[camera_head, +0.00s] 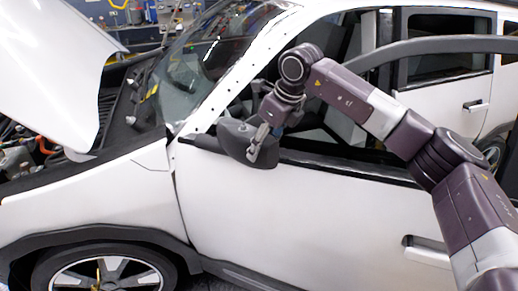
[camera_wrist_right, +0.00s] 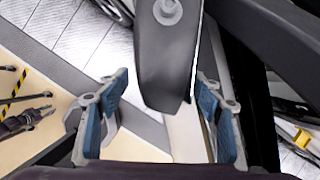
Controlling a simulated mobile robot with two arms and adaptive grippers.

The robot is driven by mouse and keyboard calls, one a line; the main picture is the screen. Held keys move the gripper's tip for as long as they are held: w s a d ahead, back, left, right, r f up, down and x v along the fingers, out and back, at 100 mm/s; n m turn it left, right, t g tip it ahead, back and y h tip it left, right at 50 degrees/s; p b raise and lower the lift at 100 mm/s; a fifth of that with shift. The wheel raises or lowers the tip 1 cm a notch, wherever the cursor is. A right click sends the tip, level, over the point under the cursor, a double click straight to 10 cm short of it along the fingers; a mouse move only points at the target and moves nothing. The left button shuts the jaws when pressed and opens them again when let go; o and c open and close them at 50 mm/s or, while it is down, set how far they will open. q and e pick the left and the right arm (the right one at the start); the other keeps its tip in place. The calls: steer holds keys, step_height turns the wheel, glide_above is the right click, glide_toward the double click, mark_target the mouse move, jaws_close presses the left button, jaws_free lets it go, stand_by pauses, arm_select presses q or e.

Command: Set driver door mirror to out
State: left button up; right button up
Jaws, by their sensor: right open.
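The driver door mirror (camera_head: 233,138) is a dark housing at the front corner of the white driver door (camera_head: 290,215). In the right wrist view the mirror (camera_wrist_right: 166,62) hangs from the top of the picture between my fingers. My right gripper (camera_head: 258,145) is at the mirror's outer side. Its two blue-padded fingers (camera_wrist_right: 162,88) are open, one on each side of the mirror, with a gap at the left finger; contact at the right one cannot be told. A small purple arm end (camera_wrist_right: 28,118), seemingly my left gripper, shows far off; its jaws are too small to read.
The raised white hood (camera_head: 60,60) and open engine bay are at the left. The windshield (camera_head: 205,60) is behind the mirror. The driver door handle (camera_head: 427,250) is at the lower right. My right arm crosses in front of the side windows.

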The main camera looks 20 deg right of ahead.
steer(key=p+x, duration=0.1)
steer(key=x, duration=0.2)
steer(key=shift+w+a+f, duration=0.15)
steer(key=shift+w+f, duration=0.05)
steer(key=shift+w, duration=0.05)
steer(key=shift+w+a+f, duration=0.1)
steer(key=shift+f, duration=0.1)
steer(key=c, duration=1)
jaws_close()
arm_select(q)
steer(key=shift+s+r, duration=0.15)
steer(key=shift+r, duration=0.5)
